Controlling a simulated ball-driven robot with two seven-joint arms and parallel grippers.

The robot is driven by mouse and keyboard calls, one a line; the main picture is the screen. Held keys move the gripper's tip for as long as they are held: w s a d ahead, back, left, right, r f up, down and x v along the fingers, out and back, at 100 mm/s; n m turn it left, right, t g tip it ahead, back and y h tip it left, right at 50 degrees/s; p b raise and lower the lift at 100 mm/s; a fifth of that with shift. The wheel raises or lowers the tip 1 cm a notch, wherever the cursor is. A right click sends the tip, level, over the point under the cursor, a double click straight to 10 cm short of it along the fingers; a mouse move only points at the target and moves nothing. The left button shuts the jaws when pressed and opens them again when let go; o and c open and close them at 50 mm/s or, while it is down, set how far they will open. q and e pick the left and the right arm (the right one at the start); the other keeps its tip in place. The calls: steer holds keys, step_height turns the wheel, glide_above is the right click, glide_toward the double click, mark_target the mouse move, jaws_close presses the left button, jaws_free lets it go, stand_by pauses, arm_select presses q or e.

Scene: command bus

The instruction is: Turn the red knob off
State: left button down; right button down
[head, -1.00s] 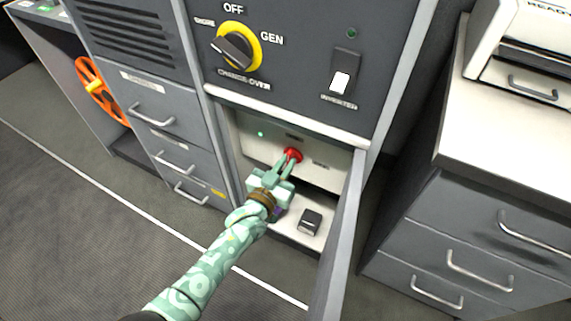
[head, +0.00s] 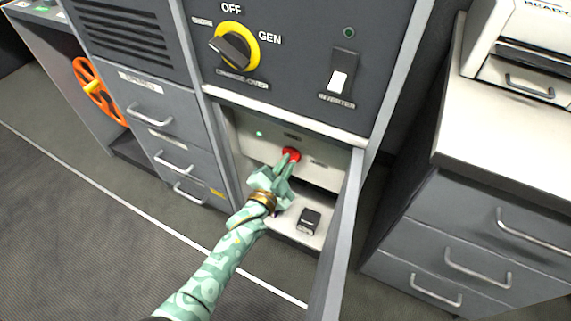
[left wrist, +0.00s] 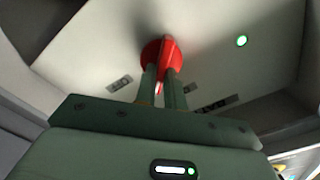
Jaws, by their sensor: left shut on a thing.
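The red knob (head: 291,154) sits on a pale panel inside an open compartment of the grey cabinet. My left gripper (head: 286,164) reaches into the compartment and is shut on the knob's ridge. In the left wrist view the red knob (left wrist: 153,52) is at top centre, with both fingers of my left gripper (left wrist: 167,72) closed on its raised grip. A green light (left wrist: 241,40) glows on the same panel; it also shows in the head view (head: 259,133). My right gripper is not in view.
The open compartment door (head: 340,240) stands just right of my arm. A black switch (head: 308,221) lies on the compartment's lower shelf. Above are a yellow change-over dial (head: 236,46) and an inverter switch (head: 340,75). Drawers (head: 455,240) stand at right.

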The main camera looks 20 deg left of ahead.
arm_select(q)
steer(key=shift+s+d+f+m+b, duration=0.15)
steer(key=shift+m+b, duration=0.2)
steer(key=shift+m, duration=1.15)
steer(key=shift+w+a+f+m+b, duration=0.15)
steer(key=shift+m+b, duration=0.25)
steer(key=shift+m, duration=1.1)
steer(key=shift+s+d+f+m+b, duration=0.15)
steer(key=shift+m+b, duration=0.2)
steer(key=shift+m, duration=1.15)
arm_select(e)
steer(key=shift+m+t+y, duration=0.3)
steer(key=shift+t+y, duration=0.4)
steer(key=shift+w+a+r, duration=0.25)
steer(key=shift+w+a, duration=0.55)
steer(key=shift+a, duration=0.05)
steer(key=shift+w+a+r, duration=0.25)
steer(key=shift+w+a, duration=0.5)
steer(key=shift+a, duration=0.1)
arm_select(q)
steer(key=c, duration=1.5)
jaws_free()
steer(key=shift+r, duration=0.1)
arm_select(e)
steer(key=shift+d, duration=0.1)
